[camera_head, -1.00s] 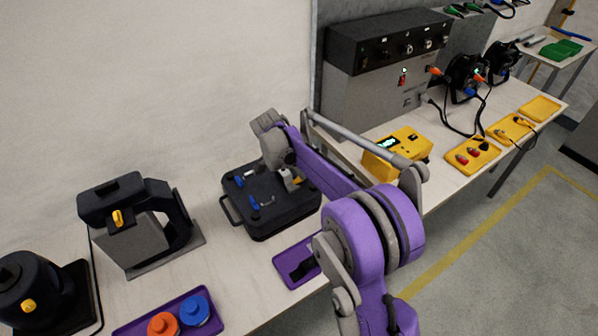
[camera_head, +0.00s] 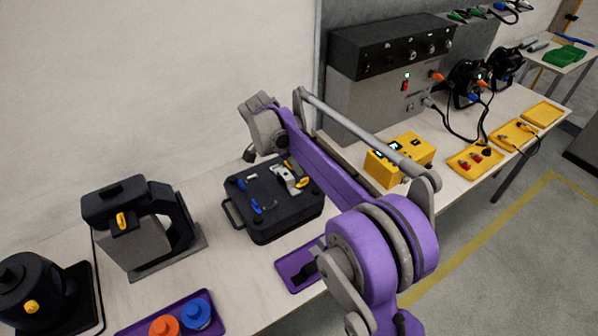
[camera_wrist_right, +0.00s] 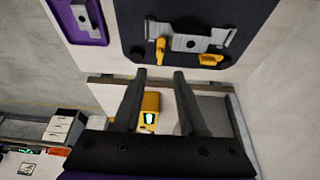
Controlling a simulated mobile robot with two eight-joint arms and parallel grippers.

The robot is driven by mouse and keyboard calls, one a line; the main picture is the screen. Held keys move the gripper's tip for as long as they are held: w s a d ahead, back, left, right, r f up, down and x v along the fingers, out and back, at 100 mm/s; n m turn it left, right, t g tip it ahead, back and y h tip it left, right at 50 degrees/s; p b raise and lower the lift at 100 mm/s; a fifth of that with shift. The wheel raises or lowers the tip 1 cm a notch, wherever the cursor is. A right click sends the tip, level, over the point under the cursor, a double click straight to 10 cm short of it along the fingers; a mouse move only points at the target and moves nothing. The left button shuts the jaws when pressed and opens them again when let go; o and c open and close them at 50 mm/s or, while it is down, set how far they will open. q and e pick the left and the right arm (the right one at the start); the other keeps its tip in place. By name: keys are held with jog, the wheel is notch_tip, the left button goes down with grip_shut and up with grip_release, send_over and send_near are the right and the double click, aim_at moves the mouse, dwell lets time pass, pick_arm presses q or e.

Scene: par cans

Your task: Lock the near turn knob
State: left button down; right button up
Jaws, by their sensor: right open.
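The black case (camera_head: 240,226) lies on the bench with a metal plate (camera_head: 284,178) on top and two yellow turn knobs beside it. The near yellow knob (camera_head: 301,183) also shows in the right wrist view (camera_wrist_right: 160,51), where its handle points across the plate's long side. The far yellow knob (camera_head: 288,164) shows in the wrist view (camera_wrist_right: 210,59) with its handle lying more along the plate. My left gripper is out of view.
Blue handles (camera_head: 255,206) sit on the case's left. A purple tray (camera_head: 287,271) with a dark part lies in front. A yellow box (camera_head: 378,170) stands right. The wall is close behind the case.

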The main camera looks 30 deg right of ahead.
jog(key=v, duration=0.3)
jog(key=shift+r, duration=0.25)
jog(key=s+a+f+n+t+y, duration=0.1)
jog(key=s+a+f+n, duration=0.2)
jog(key=s, duration=0.6)
jog(key=s+a+f+n+t+y, duration=0.2)
jog(key=s+a+f+n, duration=0.1)
jog(key=s+n, duration=0.5)
jog(key=s+a+f+n+t+y, duration=0.1)
jog(key=s+n, duration=0.5)
jog(key=s, duration=0.6)
notch_tip(320, 180, down, 2)
jog(key=a+t, duration=0.1)
jog(key=a, duration=0.1)
jog(key=shift+a+f+y, duration=0.2)
jog(key=shift+a+y, duration=0.1)
jog(key=shift+a, duration=0.05)
